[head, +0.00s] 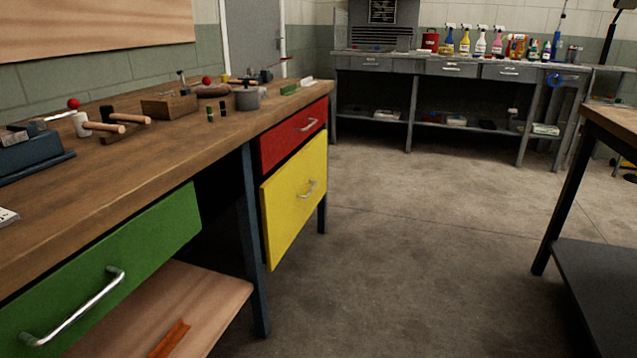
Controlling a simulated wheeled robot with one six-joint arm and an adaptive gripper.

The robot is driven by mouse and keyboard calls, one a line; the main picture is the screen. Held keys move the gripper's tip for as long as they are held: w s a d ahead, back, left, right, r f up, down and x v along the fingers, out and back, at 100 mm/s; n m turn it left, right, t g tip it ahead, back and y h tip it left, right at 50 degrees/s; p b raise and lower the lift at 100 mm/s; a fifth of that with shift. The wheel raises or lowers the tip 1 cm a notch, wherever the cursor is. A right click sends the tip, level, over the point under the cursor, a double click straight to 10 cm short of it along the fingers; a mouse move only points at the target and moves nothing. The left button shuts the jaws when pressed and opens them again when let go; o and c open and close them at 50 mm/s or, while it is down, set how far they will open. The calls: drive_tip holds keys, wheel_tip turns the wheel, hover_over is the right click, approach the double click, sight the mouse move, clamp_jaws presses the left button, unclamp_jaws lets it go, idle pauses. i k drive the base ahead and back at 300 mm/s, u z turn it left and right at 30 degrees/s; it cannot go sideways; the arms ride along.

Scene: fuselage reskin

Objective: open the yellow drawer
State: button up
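The yellow drawer (290,212) is at the far end of the wooden workbench, below the red drawer (285,136). Its front looks flush with the bench front and closed. A metal bar handle (308,189) sits on its face, right of the middle. The red drawer also looks closed and has a similar handle. My gripper is not in view.
The workbench (130,190) runs along the left, with several tools on top. A green drawer (120,265) is at the near left. Open concrete floor (420,240) lies before the yellow drawer. Another table (600,260) stands at right; a grey bench (400,66) is behind.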

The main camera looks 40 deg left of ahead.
sight(285, 196)
drive_tip(key=u, duration=1.15)
drive_tip(key=i, duration=1.7)
drive_tip(key=u, duration=0.25)
